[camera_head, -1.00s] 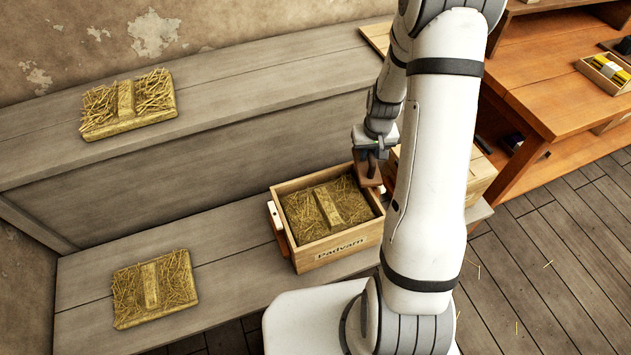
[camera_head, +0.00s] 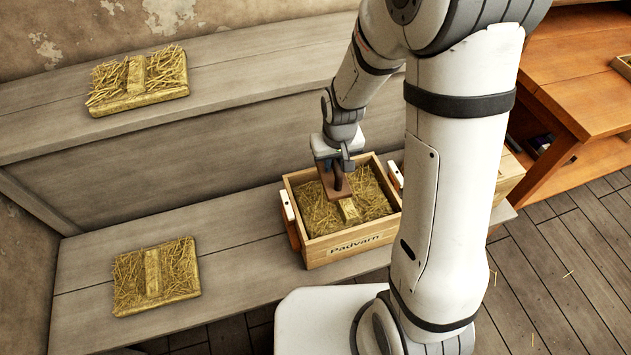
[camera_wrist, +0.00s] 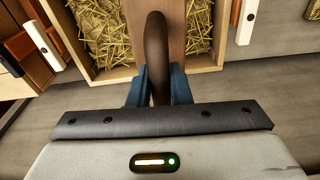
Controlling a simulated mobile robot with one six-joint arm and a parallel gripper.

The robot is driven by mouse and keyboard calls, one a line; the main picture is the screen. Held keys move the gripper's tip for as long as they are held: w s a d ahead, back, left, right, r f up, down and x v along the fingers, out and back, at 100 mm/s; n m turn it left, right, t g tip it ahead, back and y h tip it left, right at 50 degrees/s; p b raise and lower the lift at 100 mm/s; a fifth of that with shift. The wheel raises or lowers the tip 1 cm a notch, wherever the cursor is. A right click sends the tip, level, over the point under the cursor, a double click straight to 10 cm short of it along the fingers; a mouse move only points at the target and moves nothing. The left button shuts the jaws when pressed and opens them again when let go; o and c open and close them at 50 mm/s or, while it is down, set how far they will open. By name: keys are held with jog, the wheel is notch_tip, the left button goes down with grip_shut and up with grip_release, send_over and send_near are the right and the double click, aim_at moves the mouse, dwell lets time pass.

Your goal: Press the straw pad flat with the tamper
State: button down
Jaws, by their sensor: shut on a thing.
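The straw pad (camera_head: 372,203) lies in the wooden box (camera_head: 342,248) marked "Padvarn", with loose straw and a pale raised strip on top. The tamper (camera_head: 326,181) has a flat brown plate and a dark curved handle. My gripper (camera_head: 345,164) is shut on the handle, with the plate over the back middle of the pad. In the wrist view, the tamper handle (camera_wrist: 157,45) stands between my blue fingers (camera_wrist: 158,88), and straw (camera_wrist: 97,32) shows on both sides of the plate. I cannot tell whether the plate touches the straw. The plate hides part of the pad.
The box stands on a grey bench (camera_head: 226,270) with white-ended handles at its sides. Another straw pad (camera_head: 155,275) lies on the bench at left, and one (camera_head: 138,80) on the upper ledge. An orange wooden table (camera_head: 575,85) stands at right.

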jog(key=s+a+b, duration=0.1)
jog(key=s+a, duration=0.2)
jog(key=a, duration=0.1)
jog(key=shift+n, duration=0.4)
notch_tip(320, 180, down, 9)
jog(key=b, duration=0.7)
jog(key=shift+s+f, duration=0.15)
jog(key=shift+f, duration=0.05)
jog(key=shift+f, duration=0.25)
jog(key=shift+s+d+f+b, duration=0.1)
jog(key=shift+s+f+b, duration=0.15)
jog(key=shift+b, duration=0.2)
dwell(1.4)
jog(key=shift+r, duration=0.1)
notch_tip(320, 180, up, 10)
jog(key=p, duration=0.7)
jog(key=shift+w, duration=0.25)
